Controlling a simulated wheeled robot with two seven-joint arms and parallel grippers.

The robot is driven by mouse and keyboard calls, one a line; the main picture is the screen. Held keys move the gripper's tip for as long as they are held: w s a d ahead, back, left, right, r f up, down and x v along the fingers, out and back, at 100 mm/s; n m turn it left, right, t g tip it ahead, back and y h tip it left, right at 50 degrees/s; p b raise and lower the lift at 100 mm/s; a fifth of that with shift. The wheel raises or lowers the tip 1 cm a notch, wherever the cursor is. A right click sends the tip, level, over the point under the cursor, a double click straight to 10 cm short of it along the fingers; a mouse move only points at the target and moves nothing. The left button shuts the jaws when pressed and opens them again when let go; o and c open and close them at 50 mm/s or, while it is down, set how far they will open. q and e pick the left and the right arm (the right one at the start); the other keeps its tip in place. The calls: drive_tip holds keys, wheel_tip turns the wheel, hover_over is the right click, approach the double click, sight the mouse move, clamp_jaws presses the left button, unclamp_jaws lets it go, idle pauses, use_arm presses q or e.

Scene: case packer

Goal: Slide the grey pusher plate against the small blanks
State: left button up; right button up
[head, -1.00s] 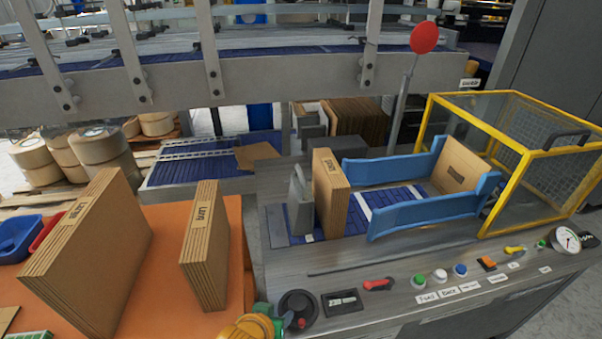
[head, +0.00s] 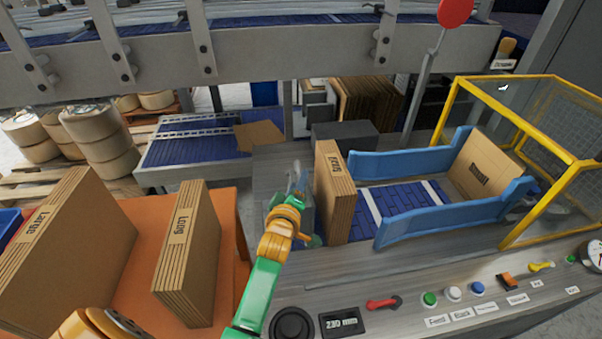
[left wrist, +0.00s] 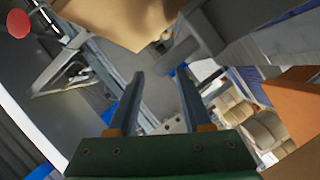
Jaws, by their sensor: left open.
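The small blanks (head: 334,196) stand upright as a cardboard stack on the blue-slatted bed of the machine. The grey pusher plate (head: 300,176) is just left of them, largely hidden behind my left gripper (head: 296,192). My left gripper is at the plate, left of the blanks; whether it touches the plate cannot be told. In the left wrist view its two fingers (left wrist: 158,98) are apart with nothing clearly held between them. Cardboard (left wrist: 115,18) shows beyond them at the top. My right gripper is out of view.
Blue side guides (head: 400,162) flank the bed to the right of the blanks. A yellow-framed guard (head: 548,185) stands farther right. Buttons and a display (head: 343,322) line the front panel. Large and long blanks (head: 188,252) stand on the orange table at left.

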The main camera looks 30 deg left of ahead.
use_arm(q)
drive_tip(key=x, duration=0.4)
drive_tip(key=shift+w+a+f, duration=0.1)
drive_tip(key=shift+w+f, duration=0.1)
drive_tip(key=shift+f, duration=0.15)
drive_tip(key=shift+s+r, duration=0.2)
drive_tip(key=shift+c, duration=0.2)
clamp_jaws()
idle(0.7)
